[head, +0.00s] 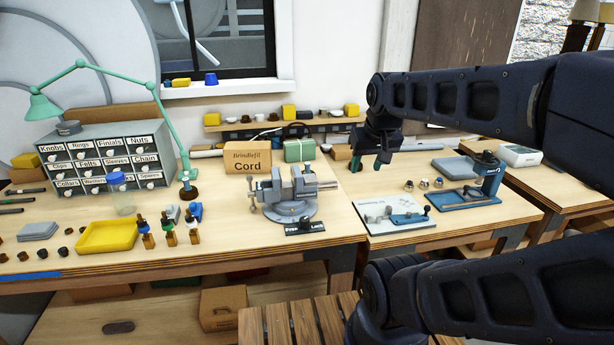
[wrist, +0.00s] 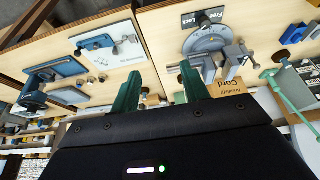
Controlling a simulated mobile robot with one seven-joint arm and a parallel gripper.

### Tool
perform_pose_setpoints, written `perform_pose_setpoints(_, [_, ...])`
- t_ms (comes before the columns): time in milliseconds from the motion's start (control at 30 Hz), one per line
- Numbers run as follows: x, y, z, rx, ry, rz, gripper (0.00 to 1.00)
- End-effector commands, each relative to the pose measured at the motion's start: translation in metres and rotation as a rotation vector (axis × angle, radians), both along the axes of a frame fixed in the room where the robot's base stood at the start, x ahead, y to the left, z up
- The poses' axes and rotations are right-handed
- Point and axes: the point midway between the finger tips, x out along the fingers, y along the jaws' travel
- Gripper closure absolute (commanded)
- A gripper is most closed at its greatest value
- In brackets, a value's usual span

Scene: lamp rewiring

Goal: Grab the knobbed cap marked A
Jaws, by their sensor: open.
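Several small metallic knobbed caps (head: 424,184) stand in a short row on the right-hand bench in the head view. They also show as small spots left of the fingers in the wrist view (wrist: 92,81). No letter A is readable on any of them, so I cannot tell which is marked A. My gripper (head: 366,165) is open and empty, with its green fingers pointing down over the bench, left of and behind the caps and apart from them. In the wrist view its two fingers (wrist: 161,76) are spread with nothing held between them.
A grey vise (head: 292,197) and the Cord box (head: 247,163) stand left of my gripper. A white plate with a blue fixture (head: 393,214) lies in front of the caps, and a blue stand (head: 467,192) is to their right. Bare wood surrounds the caps.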

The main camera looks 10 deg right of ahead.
Motion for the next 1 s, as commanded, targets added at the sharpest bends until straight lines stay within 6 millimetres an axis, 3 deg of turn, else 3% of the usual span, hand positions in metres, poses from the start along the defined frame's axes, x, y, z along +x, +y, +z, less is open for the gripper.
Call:
perform_pose_setpoints(633, [0.005,0.000,0.001,0.001,0.002,-0.004,0.50])
perform_pose_setpoints(767, [0.024,0.000,0.004,0.001,0.006,-0.021,0.50])
perform_pose_setpoints(1000, [0.086,0.000,0.007,0.000,0.015,-0.076,0.50])
